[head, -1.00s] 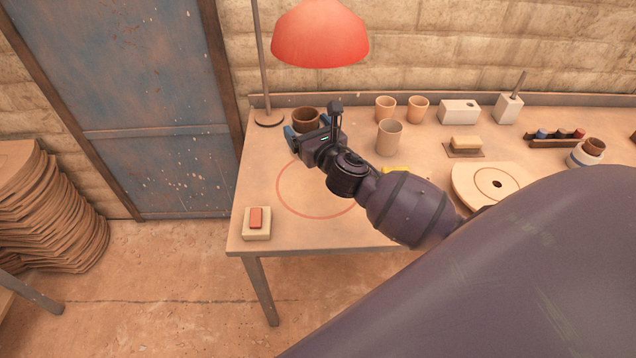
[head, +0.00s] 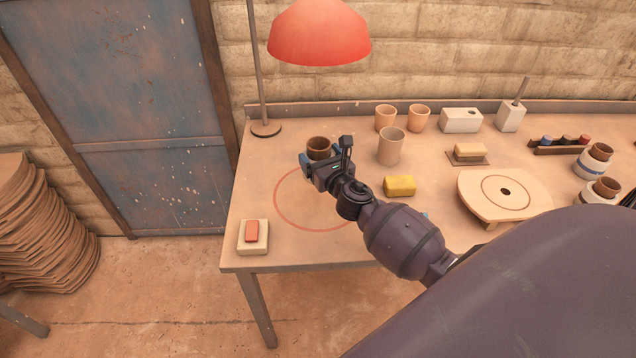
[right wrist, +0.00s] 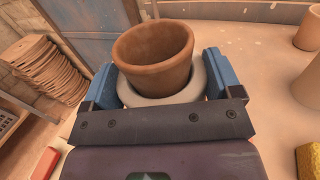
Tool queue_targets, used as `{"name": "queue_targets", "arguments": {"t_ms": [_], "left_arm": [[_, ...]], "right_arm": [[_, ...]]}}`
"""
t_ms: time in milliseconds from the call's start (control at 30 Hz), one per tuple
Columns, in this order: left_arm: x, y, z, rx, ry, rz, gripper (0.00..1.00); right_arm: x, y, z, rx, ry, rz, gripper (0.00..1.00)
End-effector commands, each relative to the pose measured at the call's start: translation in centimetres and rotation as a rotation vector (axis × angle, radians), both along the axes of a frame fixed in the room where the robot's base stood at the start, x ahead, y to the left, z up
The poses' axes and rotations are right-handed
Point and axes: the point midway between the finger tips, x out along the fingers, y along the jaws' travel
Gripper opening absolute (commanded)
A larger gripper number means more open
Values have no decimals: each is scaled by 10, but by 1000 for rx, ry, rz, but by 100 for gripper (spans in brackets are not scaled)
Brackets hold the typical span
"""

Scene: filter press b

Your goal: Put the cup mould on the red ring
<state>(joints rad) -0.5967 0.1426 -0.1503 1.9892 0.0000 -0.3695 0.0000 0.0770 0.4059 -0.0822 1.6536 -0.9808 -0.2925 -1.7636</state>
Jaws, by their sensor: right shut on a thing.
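The cup mould (head: 318,146) is a brown cup-shaped piece. In the right wrist view the brown cup (right wrist: 152,58) sits in a pale round collar (right wrist: 190,90) between my blue fingers. My right gripper (head: 322,160) is shut on it and holds it upright. The red ring (head: 318,230) is a thin circle drawn on the table. In the head view, the mould and gripper cover the ring's far edge. I cannot tell the mould's height above the table. My left gripper is not in view.
A red lamp (head: 320,35) hangs above the table's back left. A beige cup (head: 391,147) and a yellow sponge (head: 399,186) are right of the ring. A pale block with a red top (head: 252,236) lies at the front left. The ring's inside looks clear.

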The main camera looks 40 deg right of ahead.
Motion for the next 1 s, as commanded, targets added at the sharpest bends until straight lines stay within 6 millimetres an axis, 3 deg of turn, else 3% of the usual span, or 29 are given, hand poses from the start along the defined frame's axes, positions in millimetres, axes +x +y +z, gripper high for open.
{"name": "queue_targets", "arguments": {"t_ms": [33,100,400,700,1000], "left_arm": [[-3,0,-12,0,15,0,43],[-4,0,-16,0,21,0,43],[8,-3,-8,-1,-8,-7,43],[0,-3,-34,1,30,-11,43],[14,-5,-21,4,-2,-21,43]], "right_arm": [[0,0,-16,4,4,-2,51],[0,0,-25,3,6,-1,51],[1,0,-35,1,-2,0,51],[0,0,-73,2,4,-1,51],[1,0,-71,-1,-4,1,51]]}}
